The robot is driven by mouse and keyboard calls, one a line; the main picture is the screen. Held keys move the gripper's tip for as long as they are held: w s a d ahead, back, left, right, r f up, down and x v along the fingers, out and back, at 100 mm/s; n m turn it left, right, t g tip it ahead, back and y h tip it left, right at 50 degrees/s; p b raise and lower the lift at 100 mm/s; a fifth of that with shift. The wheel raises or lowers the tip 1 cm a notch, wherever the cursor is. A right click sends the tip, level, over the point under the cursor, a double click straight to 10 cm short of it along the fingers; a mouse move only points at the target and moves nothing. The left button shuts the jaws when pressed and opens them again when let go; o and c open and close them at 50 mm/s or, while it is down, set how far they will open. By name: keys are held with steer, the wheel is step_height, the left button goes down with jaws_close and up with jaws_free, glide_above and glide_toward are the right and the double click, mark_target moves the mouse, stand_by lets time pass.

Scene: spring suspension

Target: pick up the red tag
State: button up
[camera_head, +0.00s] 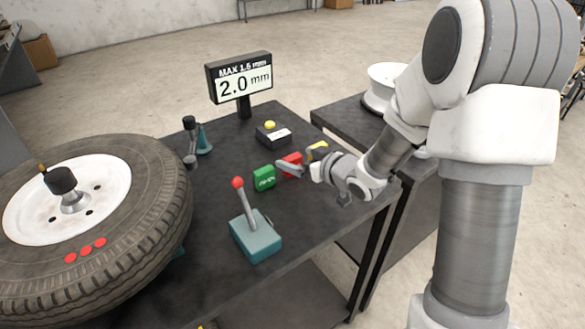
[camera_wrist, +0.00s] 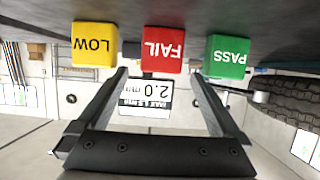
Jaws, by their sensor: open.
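The red tag (camera_head: 293,158) is a small block on the dark table, between the green and yellow tags; a finger hides part of it in the head view. In the wrist view the red tag (camera_wrist: 163,42) reads FAIL upside down, centred ahead of my fingers. My gripper (camera_head: 297,170) is open and empty, low over the table on the near side of the tag. In the wrist view my gripper (camera_wrist: 159,73) has its two fingers spread, one toward each side of the red tag. I cannot tell whether they touch it.
The green PASS tag (camera_head: 264,178) and the yellow LOW tag (camera_head: 317,150) flank the red one closely. A teal lever box (camera_head: 255,240) stands nearer. A display (camera_head: 240,80) reading 2.0 mm and a button box (camera_head: 273,135) are behind. A tyre (camera_head: 150,230) fills the left.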

mark_target(290, 156)
steer(key=shift+f+b+x, duration=0.2)
steer(key=shift+b+x, duration=0.45)
steer(key=shift+x, duration=2.45)
steer(key=shift+c, duration=0.2)
steer(key=c, duration=1.4)
steer(key=shift+r, duration=0.1)
